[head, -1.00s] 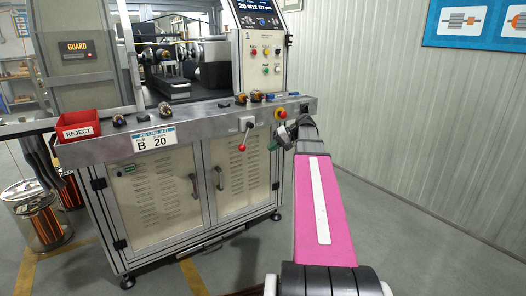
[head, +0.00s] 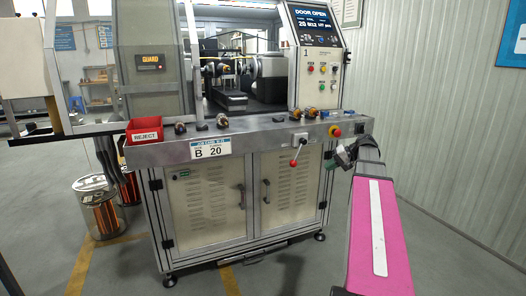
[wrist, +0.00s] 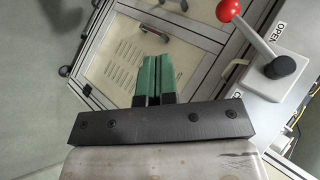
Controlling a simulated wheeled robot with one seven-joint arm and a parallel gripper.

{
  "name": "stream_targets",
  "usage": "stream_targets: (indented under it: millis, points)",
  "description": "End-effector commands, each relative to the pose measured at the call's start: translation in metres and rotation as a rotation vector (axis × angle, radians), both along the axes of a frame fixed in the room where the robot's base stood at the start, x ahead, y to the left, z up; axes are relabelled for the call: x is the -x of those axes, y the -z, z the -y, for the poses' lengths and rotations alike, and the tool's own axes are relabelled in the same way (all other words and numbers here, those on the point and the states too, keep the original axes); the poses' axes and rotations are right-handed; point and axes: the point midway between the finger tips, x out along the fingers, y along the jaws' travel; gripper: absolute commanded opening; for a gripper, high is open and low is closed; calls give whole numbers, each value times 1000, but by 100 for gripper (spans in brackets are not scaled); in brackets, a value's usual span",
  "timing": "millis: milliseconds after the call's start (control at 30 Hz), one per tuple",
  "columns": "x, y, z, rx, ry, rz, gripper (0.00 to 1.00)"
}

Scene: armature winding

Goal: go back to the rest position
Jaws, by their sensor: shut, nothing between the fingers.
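My gripper (wrist: 152,80) shows in the wrist view with its two green fingers together and nothing between them. In the head view my gripper (head: 342,157) is small and partly hidden by my pink arm, at the right end of the machine's front ledge. It is to the right of the red-knobbed lever (head: 293,162) and apart from it. The lever also shows at the upper right of the wrist view (wrist: 229,11), beside an OPEN label.
The winding machine's grey ledge (head: 250,137) carries a red REJECT bin (head: 144,131), several small armatures and a red stop button (head: 334,131). The screen (head: 313,19) reads DOOR OPEN. Copper wire spools (head: 97,207) stand at left. The floor (head: 440,235) at right is clear.

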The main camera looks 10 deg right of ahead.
Motion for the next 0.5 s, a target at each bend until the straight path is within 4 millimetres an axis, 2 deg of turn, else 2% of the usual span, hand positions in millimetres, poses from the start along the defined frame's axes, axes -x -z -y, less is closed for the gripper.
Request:
stream_targets:
  millis: [267, 400, 500]
  points:
    - [40, 117, -90, 222, -13, -164, 0]
    - [71, 174, -130, 373, -34, -226, 0]
    - [97, 208, -155, 485, -57, -255, 0]
